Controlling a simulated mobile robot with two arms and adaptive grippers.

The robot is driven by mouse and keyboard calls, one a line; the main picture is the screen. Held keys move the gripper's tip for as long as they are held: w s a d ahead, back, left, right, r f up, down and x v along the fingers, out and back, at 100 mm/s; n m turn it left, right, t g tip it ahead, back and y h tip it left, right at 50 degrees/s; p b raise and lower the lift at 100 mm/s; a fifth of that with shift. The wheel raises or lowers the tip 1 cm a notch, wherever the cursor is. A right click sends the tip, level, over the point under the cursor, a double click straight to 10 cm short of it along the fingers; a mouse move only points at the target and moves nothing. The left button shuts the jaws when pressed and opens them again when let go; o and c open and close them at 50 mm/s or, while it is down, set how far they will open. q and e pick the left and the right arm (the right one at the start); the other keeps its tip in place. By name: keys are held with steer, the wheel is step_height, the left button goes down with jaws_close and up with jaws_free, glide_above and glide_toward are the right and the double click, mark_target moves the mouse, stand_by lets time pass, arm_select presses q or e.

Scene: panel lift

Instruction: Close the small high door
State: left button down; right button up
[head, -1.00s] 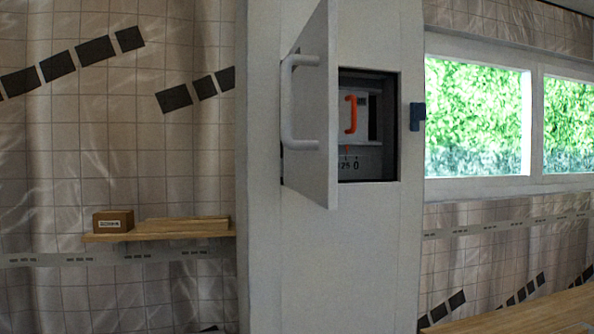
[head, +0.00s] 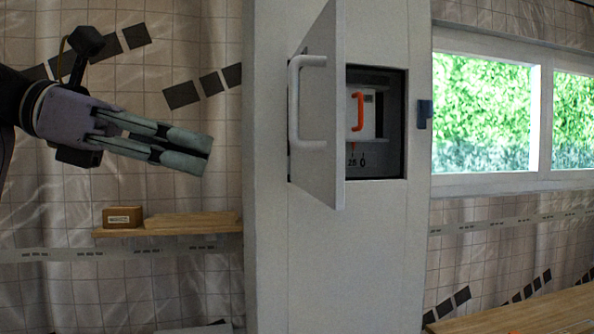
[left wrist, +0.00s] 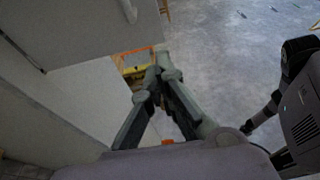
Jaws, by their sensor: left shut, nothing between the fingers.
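The small high door (head: 322,110) is a white panel standing open, swung out to the left of its opening in a white column. A white bar handle (head: 294,104) is on its outer face. In the opening (head: 383,161) I see an orange handle (head: 358,111) on a pale unit with a marked scale below. My left gripper (head: 207,156) is shut and empty, to the left of the door and apart from it, level with the handle's lower part. It also shows in the left wrist view (left wrist: 158,75). My right gripper is not in view.
A wooden shelf (head: 170,230) with a small brown box (head: 122,217) is on the wall below my left gripper. A dark blue block (head: 424,114) is on the column's right edge. A window (head: 485,115) and a wooden surface (head: 530,312) are at the right.

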mark_target(332, 184)
arm_select(q)
steer(key=p+x, duration=0.1)
steer(key=x, duration=0.3)
steer(key=p+x, duration=0.2)
steer(key=x, duration=0.2)
steer(key=r+p+x, duration=0.1)
steer(key=p+x, duration=0.1)
steer(key=x, duration=0.3)
steer(key=shift+w+d, duration=0.15)
steer(key=shift+d, duration=0.05)
steer(key=shift+w+d+f, duration=0.1)
steer(key=shift+d, duration=0.25)
